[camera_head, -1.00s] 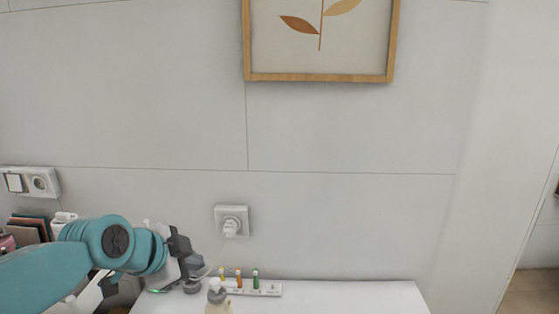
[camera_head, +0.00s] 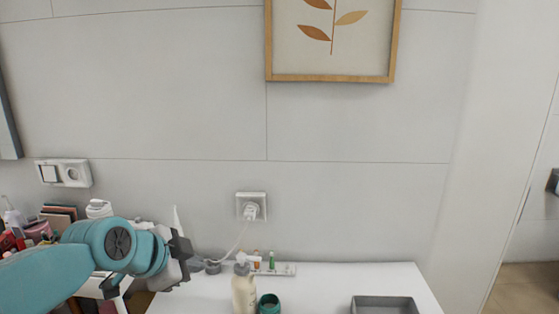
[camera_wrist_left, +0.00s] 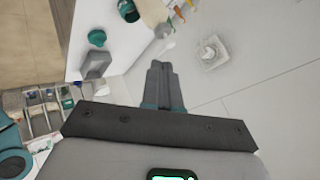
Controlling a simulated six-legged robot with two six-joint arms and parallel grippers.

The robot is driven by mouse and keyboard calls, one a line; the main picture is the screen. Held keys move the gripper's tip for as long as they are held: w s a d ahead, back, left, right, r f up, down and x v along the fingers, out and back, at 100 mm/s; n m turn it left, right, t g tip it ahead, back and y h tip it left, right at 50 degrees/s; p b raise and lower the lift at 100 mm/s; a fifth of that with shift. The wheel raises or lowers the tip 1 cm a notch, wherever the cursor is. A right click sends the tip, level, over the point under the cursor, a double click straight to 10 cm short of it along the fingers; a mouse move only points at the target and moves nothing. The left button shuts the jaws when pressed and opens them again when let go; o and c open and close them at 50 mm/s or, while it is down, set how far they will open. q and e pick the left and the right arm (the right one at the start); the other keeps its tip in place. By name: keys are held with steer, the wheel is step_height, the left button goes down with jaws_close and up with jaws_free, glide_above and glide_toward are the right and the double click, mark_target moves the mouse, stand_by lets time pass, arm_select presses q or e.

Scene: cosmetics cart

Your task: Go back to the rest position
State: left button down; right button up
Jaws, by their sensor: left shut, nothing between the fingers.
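My left gripper (camera_head: 205,266) is shut and empty. Its arm comes in from the left of the head view, over the left part of the white cart top (camera_head: 320,280). In the left wrist view, its two grey fingers (camera_wrist_left: 161,66) lie together with nothing between them. They point toward the wall side and stand apart from the cosmetics. My right gripper is not in view.
A cream pump bottle (camera_head: 244,290) and a green jar (camera_head: 268,303) stand right of my left gripper. Behind them is a rack (camera_head: 286,269) with small tubes. A grey tray (camera_head: 385,303) is farther right. Clutter, including a pink container (camera_head: 38,231), stands at left.

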arm_select(q)
steer(key=s+d+f+n+g, duration=0.1)
steer(key=s+f+n, duration=0.15)
steer(key=f, duration=0.85)
steer(key=s+d+f+n+g, duration=0.1)
steer(key=s+f+n+g, duration=0.15)
steer(key=f, duration=0.75)
steer(key=s+d+f+n+g, duration=0.1)
steer(key=s+f+n, duration=0.15)
steer(key=f, duration=0.85)
steer(key=s+d+f+n+g, duration=0.1)
steer(key=s+f+n, duration=0.3)
steer(key=s+f, duration=0.3)
steer(key=s+f+n+g, duration=0.2)
steer(key=s+f+n, duration=0.3)
steer(key=s, duration=0.7)
steer(key=shift+x, duration=1.15)
